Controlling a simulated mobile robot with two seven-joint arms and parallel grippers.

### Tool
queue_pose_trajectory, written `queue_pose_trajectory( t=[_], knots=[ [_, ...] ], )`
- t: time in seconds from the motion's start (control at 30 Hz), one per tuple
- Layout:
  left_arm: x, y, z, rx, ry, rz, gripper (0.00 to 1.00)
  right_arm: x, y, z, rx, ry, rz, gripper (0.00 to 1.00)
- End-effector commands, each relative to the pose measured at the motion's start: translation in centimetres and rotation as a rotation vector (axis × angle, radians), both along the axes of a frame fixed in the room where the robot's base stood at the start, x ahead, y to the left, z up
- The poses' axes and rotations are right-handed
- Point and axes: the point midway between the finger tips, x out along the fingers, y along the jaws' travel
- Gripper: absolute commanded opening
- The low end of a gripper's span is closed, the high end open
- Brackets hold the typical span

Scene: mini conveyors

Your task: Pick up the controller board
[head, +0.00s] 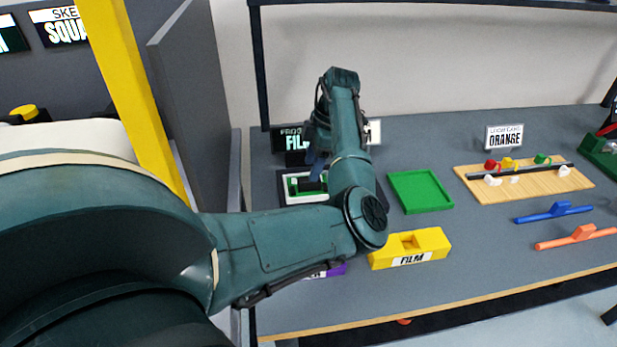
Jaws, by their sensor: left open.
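A small green and black piece, which looks like the controller board (293,187), lies in a white frame on a dark base (283,197) at the back left of the table. My arm hides its right part. My left gripper (314,178) points down over this piece, and its jaws are open. The fingertips are small and partly hidden behind my arm, so I cannot tell whether they touch the piece. My right gripper is not in view.
A green tray (420,191) lies right of my arm. A yellow FILM block (432,240) and a partly hidden purple block (338,270) are nearer. A wooden board (530,187) with coloured pegs, a blue bar (535,217) and an orange bar (570,241) lie right. A grey panel (190,90) stands left.

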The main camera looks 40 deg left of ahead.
Motion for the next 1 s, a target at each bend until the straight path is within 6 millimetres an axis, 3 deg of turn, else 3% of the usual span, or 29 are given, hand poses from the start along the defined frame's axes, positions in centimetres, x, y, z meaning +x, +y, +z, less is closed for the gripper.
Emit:
queue_pose_trajectory(
  t=[0.2, 0.53, 1.0],
  knots=[
    [-0.5, 0.1, -3.2, -0.002, 0.002, 0.0, 0.47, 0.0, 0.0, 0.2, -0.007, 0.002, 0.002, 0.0],
    [-0.7, 0.3, -3.8, -0.001, 0.0, 0.0, 0.46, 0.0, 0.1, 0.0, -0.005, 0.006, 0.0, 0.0],
    [-0.7, 0.3, -3.8, -0.001, 0.0, 0.0, 0.08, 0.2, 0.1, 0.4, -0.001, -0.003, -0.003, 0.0]
  ],
)
